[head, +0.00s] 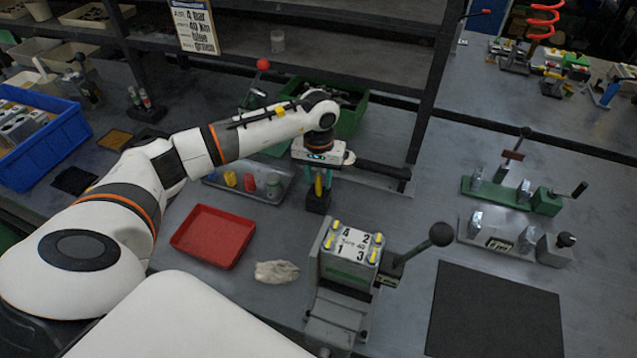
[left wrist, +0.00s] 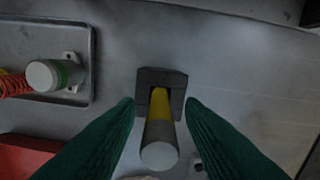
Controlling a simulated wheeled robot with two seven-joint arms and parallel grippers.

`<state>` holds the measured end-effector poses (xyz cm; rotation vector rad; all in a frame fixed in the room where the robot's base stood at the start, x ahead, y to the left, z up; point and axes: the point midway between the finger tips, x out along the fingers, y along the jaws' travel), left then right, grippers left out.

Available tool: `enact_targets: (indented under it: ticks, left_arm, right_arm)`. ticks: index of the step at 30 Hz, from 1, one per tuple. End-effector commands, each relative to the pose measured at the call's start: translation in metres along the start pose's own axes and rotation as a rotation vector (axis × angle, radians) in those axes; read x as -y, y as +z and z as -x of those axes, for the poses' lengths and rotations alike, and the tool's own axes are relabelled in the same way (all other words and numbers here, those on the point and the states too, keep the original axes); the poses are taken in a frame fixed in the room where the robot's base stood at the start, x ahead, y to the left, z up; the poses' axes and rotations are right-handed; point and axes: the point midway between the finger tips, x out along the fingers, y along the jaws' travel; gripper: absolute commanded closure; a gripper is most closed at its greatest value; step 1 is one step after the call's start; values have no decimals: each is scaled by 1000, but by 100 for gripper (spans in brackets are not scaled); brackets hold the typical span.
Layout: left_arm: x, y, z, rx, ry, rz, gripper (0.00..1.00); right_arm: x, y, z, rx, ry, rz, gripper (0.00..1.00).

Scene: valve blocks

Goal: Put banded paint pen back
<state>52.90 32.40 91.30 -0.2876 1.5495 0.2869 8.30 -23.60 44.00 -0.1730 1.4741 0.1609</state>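The banded paint pen (left wrist: 160,150) is grey with a yellow part and stands in a small square black holder (left wrist: 176,78) in the left wrist view. The black holder (head: 318,204) also shows in the head view, on the bench below my left gripper (head: 318,185). My left gripper's green fingers (left wrist: 160,108) are open, one on each side of the pen, with a visible gap on both sides. The yellow of the pen (head: 319,186) shows between the fingers in the head view. My right gripper is not in view.
A grey tray (head: 222,185) with coloured cylinders stands left of the holder. A red tray (head: 213,236) and a cloth (head: 277,271) lie in front. A numbered valve block (head: 350,247) with a ball-ended lever stands front right. A black mat (head: 495,310) is clear.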

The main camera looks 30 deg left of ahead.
Motion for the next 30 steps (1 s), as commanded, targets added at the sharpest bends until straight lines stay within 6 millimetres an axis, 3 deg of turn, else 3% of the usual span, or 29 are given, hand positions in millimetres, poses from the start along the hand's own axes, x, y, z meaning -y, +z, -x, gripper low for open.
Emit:
enact_targets:
  ticks: [6, 13, 18, 30]
  left_arm:
    - [0, 1, 47, 6, 0, 0, 65]
    - [0, 1, 86, 3, 0, 0, 65]
    - [0, 0, 98, 0, 0, 1, 65]
    - [0, 0, 99, -1, 1, 1, 65]
  right_arm:
    - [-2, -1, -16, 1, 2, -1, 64]
    - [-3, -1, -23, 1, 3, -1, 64]
    - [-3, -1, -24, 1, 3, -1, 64]
    - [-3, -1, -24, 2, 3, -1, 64]
